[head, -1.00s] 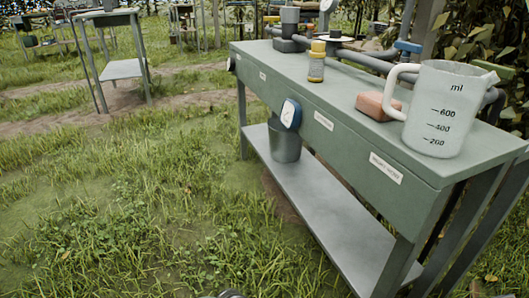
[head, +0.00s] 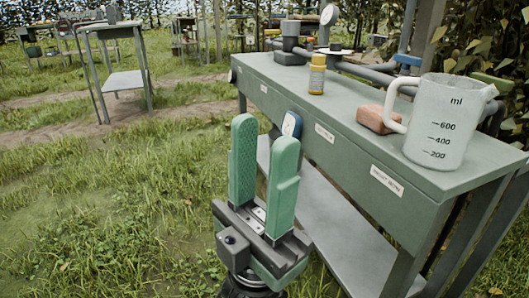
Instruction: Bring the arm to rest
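My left gripper (head: 264,172) stands upright in the lower middle of the head view, in front of the green bench (head: 340,130). Its two green fingers point up and are spread apart, with nothing between them. It hides part of the bench's lower shelf and the bucket seen there before. I cannot tell its exact distance from the bench front. My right gripper is not in view.
On the bench stand a white measuring jug (head: 440,125), a reddish block (head: 376,119), a yellow bottle (head: 317,75) and a dark grey device (head: 291,45). Grass to the left is open, with another table (head: 112,60) farther back.

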